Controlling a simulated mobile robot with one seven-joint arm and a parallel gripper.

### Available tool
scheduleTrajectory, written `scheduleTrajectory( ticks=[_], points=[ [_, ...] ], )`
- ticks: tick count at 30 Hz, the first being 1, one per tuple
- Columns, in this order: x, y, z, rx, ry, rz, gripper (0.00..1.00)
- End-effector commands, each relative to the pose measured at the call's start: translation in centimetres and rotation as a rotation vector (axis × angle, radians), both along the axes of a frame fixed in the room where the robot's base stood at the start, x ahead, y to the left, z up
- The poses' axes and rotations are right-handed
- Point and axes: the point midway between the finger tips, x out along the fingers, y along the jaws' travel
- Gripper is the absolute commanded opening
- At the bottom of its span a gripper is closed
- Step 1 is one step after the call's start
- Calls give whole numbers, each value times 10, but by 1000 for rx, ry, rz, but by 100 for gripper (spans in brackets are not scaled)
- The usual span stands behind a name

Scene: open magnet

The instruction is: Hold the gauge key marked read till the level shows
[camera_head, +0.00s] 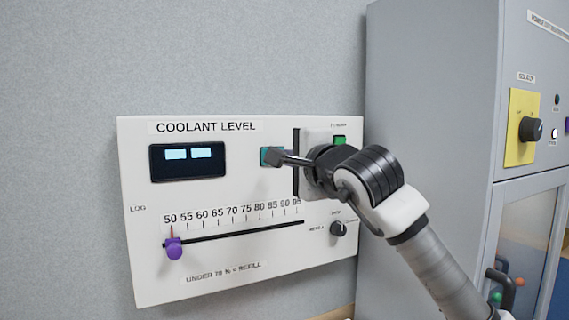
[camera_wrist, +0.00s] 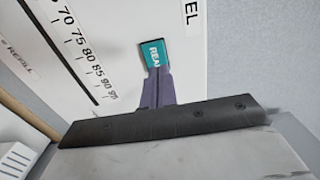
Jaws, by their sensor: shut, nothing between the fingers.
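The teal gauge key (camera_head: 266,153) is on the white coolant level panel (camera_head: 140,200), right of the display. In the wrist view the key (camera_wrist: 151,52) shows part of the word READ. My gripper (camera_head: 278,159) is shut and empty, its tips over the key's lower right part. In the wrist view the gripper's tips (camera_wrist: 157,72) overlap the key's edge and hide part of it. They look to be at its face; I cannot tell if it is pressed in. The dark display (camera_head: 188,175) shows two pale blue lit blocks and no readable digits.
Below are a 50 to 95 scale, a purple slider (camera_head: 174,248) at its left end and a black knob (camera_head: 338,229). A green key (camera_head: 340,140) is at upper right, close to my arm. A grey cabinet (camera_head: 430,90) stands to the right.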

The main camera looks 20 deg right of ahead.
Motion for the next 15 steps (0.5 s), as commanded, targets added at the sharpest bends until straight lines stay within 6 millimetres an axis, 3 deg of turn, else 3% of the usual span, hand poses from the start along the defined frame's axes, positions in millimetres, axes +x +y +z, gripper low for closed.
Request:
scheduleTrajectory(
  ticks=[1,6,15],
  points=[
    [-16,-5,-6,-4,-5,-7,0],
    [-53,-13,-4,-2,-5,-6,0],
    [-87,-19,-1,-2,-5,-4,0]
  ],
)
